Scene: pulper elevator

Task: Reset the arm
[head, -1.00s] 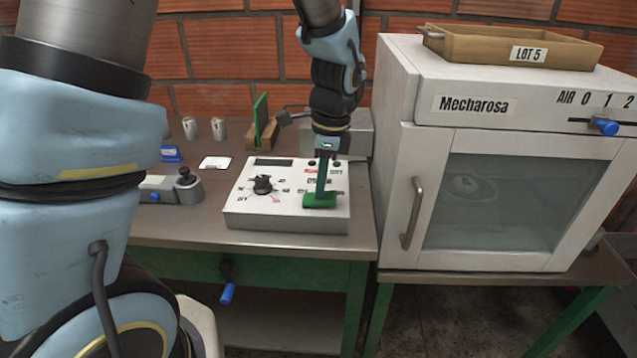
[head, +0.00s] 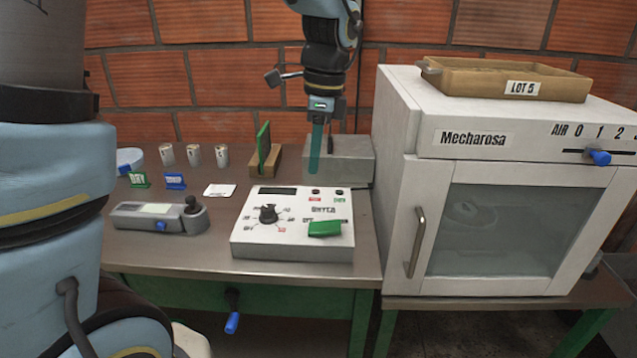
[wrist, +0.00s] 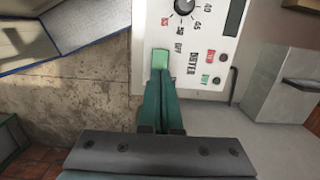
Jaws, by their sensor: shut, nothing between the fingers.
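My arm comes down from the top of the head view. My gripper (head: 314,168) points down with its teal fingers shut and empty, above and behind the white control box (head: 290,254). A green lever handle (head: 324,229) is on the box's top face at the right, apart from my gripper. In the wrist view, my shut fingers (wrist: 162,84) point towards the green handle (wrist: 160,59), which shows just beyond their tips. The box's panel (wrist: 207,66), with its dial, is also there.
A white Mecharosa cabinet (head: 512,222) stands on the right with a wooden LOT 5 tray (head: 500,80) on top. A grey block (head: 345,162) and a wooden stand (head: 265,162) are behind the box. A grey device (head: 158,217) and small cans are on the left.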

